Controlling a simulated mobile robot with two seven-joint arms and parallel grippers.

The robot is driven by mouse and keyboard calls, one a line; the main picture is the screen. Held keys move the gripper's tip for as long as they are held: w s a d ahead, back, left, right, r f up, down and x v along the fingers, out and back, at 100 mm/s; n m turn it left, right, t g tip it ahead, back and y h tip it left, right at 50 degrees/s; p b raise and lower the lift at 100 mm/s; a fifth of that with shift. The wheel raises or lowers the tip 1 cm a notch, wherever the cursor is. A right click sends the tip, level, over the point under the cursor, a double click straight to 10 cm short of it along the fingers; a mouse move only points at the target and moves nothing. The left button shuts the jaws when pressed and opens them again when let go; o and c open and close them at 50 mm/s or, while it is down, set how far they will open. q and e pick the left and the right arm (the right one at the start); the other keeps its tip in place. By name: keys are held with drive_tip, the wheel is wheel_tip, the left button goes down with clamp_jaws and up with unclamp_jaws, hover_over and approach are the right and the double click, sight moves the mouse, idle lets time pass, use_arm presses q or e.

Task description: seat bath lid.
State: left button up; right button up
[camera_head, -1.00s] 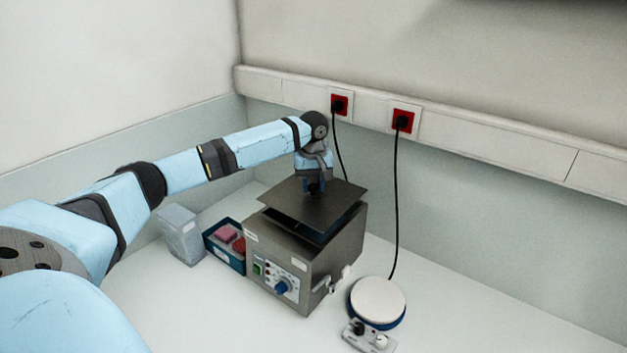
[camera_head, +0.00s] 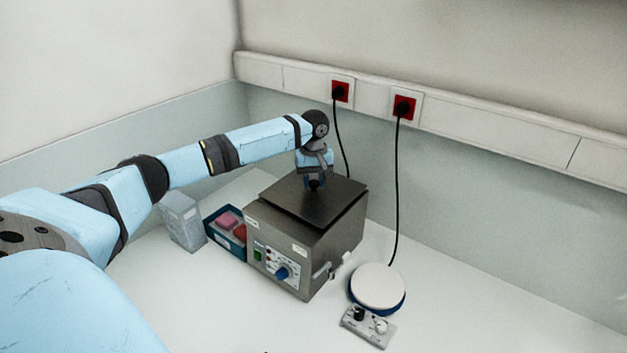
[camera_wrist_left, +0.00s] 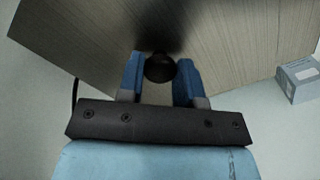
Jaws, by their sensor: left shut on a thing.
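The bath lid (camera_head: 315,209) is a flat dark metal plate with a round black knob (camera_wrist_left: 159,68). It lies on or just over the top of the steel water bath (camera_head: 334,249), roughly lined up with it; I cannot tell if it is fully down all round. My left gripper (camera_head: 314,186) is above the lid, its two blue fingers (camera_wrist_left: 160,75) shut on the knob. The lid fills the upper part of the left wrist view (camera_wrist_left: 230,35). The bath's inside is hidden under the lid. My right gripper is not in view.
A blue box with pink and red items (camera_head: 211,236) and a pale box (camera_head: 182,222) stand left of the bath. A round white-topped plate device (camera_head: 378,286) and its control box (camera_head: 368,327) stand to the right. A cable hangs behind. The front bench is clear.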

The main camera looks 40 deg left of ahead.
use_arm(q)
drive_tip(key=shift+f, duration=0.45)
idle(1.1)
drive_tip(key=o, duration=1.4)
drive_tip(key=shift+o, duration=0.2)
drive_tip(key=shift+r, duration=1.5)
drive_tip(key=shift+r, duration=1.5)
